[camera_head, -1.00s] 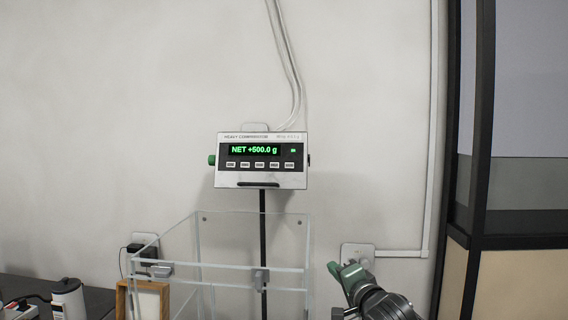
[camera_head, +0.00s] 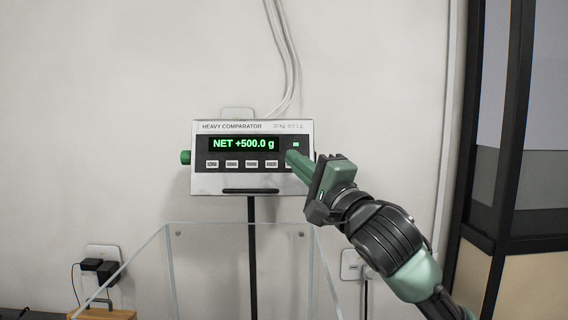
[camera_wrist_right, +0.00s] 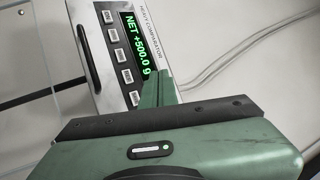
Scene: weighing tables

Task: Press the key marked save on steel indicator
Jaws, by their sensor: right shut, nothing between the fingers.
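The steel indicator (camera_head: 252,183) is mounted on a black post against the wall, its green display reading "NET +500.0 g". Below the display is a row of pale keys (camera_head: 251,164); their small labels are too blurred to read surely. My right gripper (camera_head: 291,156) is shut and empty, its green fingers pointing at the right end of the key row and covering most of the rightmost key. In the right wrist view the indicator (camera_wrist_right: 93,35) and several keys show beyond the fingertips (camera_wrist_right: 157,78). I cannot tell whether the fingertips touch the panel. My left gripper is not in view.
A clear-walled enclosure (camera_head: 165,262) stands below the indicator. A wall socket (camera_head: 103,255) with a black plug is at lower left, another socket (camera_head: 352,265) behind my right arm. A dark-framed partition (camera_head: 490,200) stands at the right. Cables (camera_head: 283,50) hang above.

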